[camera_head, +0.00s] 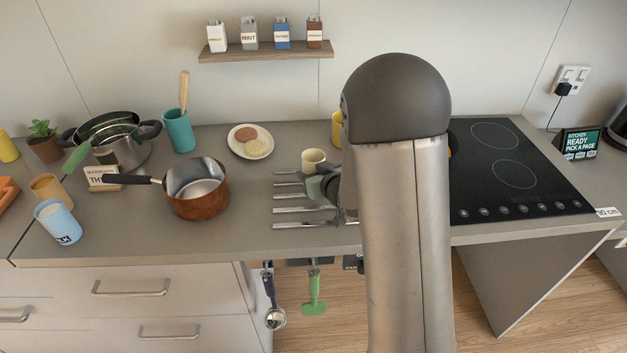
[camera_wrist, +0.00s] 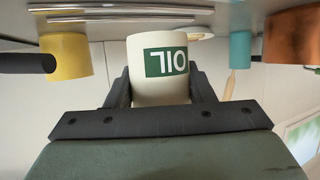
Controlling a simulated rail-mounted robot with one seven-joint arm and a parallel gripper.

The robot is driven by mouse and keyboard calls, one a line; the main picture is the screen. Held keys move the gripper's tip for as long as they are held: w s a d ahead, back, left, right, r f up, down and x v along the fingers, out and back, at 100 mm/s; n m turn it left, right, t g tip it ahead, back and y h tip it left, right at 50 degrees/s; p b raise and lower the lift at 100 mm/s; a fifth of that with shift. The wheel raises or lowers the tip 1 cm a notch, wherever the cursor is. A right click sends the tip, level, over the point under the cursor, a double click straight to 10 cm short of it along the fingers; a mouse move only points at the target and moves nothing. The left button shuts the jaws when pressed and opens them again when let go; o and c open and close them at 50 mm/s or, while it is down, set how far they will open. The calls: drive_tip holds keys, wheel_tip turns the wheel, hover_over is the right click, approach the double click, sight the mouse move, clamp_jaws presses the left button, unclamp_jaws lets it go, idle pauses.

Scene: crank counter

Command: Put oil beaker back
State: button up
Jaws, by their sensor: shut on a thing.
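The oil beaker (camera_wrist: 158,85) is cream coloured with a green label reading OIL, which appears upside down in the wrist view. My gripper (camera_wrist: 160,98) is shut on it, one dark finger on each side. In the head view the beaker (camera_head: 313,158) shows just beyond my gripper (camera_head: 322,187), over the counter near the metal strips. My arm hides part of this area. I cannot tell whether the beaker's base touches the counter.
Several metal strips (camera_head: 297,210) lie left of my arm. A copper pan (camera_head: 198,202), a plate (camera_head: 240,150) with two round items, and a teal cup (camera_head: 179,132) stand further left. A yellow cup (camera_head: 337,127) is partly behind my arm. A black cooktop (camera_head: 505,170) is right.

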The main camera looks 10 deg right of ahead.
drive_tip(key=shift+w+f, duration=0.2)
drive_tip(key=shift+f, duration=1.55)
drive_tip(key=shift+f, duration=0.2)
drive_tip(key=o, duration=1.1)
